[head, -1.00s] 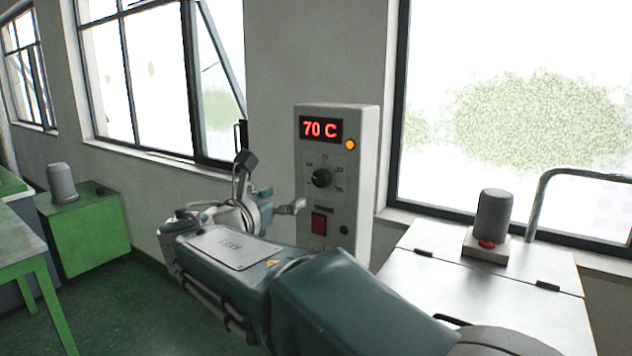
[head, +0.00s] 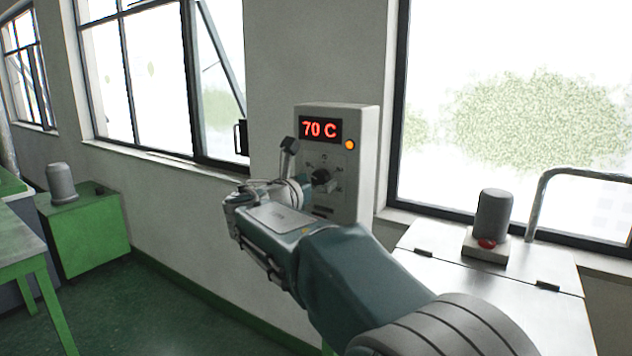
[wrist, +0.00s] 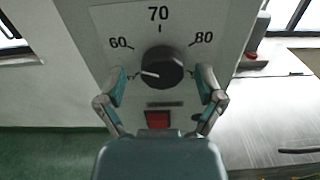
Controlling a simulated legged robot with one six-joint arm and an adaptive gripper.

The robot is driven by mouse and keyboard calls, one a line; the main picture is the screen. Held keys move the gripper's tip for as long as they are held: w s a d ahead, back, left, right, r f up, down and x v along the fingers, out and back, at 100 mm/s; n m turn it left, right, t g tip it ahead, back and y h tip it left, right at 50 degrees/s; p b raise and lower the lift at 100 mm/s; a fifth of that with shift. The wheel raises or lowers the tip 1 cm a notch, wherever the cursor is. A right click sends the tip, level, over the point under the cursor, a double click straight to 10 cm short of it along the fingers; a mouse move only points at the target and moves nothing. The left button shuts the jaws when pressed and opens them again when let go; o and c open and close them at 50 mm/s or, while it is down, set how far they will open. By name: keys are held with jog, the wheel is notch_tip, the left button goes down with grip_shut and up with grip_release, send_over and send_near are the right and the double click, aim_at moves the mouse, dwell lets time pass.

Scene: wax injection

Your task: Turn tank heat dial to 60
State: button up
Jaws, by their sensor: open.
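The black heat dial (wrist: 162,66) is on the front of a light grey control box (head: 366,170). The "70" mark (wrist: 158,13) is above the dial and the "80" mark (wrist: 203,37) at upper right. The red display (head: 320,130) reads 70 C. My gripper (wrist: 162,82) is open, one finger on each side of the dial with gaps between. In the head view my arm hides the box's lower part.
A red switch (wrist: 158,119) is below the dial. An orange lamp (head: 350,145) is beside the display. A metal lidded tank (head: 420,237) stands to the right, bearing a grey cylinder with a red base part (head: 494,215). A green cabinet (head: 90,230) is at left.

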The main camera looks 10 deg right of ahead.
jog(key=c, duration=1.1)
jog(key=shift+m, duration=0.7)
jog(key=shift+c, duration=0.2)
jog(key=o, duration=1.1)
jog(key=shift+o, duration=0.2)
jog(key=shift+a, duration=0.1)
